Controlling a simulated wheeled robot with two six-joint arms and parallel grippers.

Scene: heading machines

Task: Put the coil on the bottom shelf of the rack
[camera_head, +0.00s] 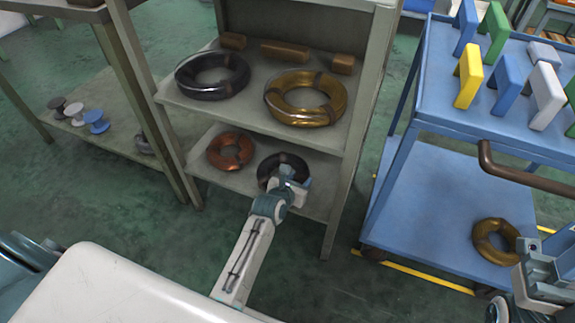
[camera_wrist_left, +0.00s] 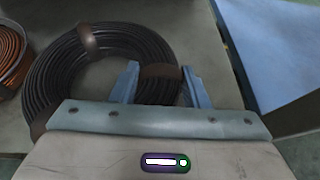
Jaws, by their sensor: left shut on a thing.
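The black coil (camera_head: 268,166) is at the rack's bottom shelf (camera_head: 240,180), to the right of a copper-coloured coil. In the left wrist view the black coil (camera_wrist_left: 50,75) fills the upper left, with a brown band between the fingers. My left gripper (camera_head: 291,179) is shut on the near right side of this coil; its two blue fingers (camera_wrist_left: 162,88) straddle the ring. The gripper hides part of the coil, and I cannot tell whether the coil rests fully on the shelf. Part of my right arm (camera_head: 545,275) shows at the right edge; its jaw state is unclear.
The copper coil (camera_head: 229,151) lies close by on the left; it also shows in the wrist view (camera_wrist_left: 10,55). The shelf above holds a dark coil (camera_head: 212,75) and a gold coil (camera_head: 306,97). A rack post (camera_head: 352,130) and blue cart (camera_head: 440,200) stand right.

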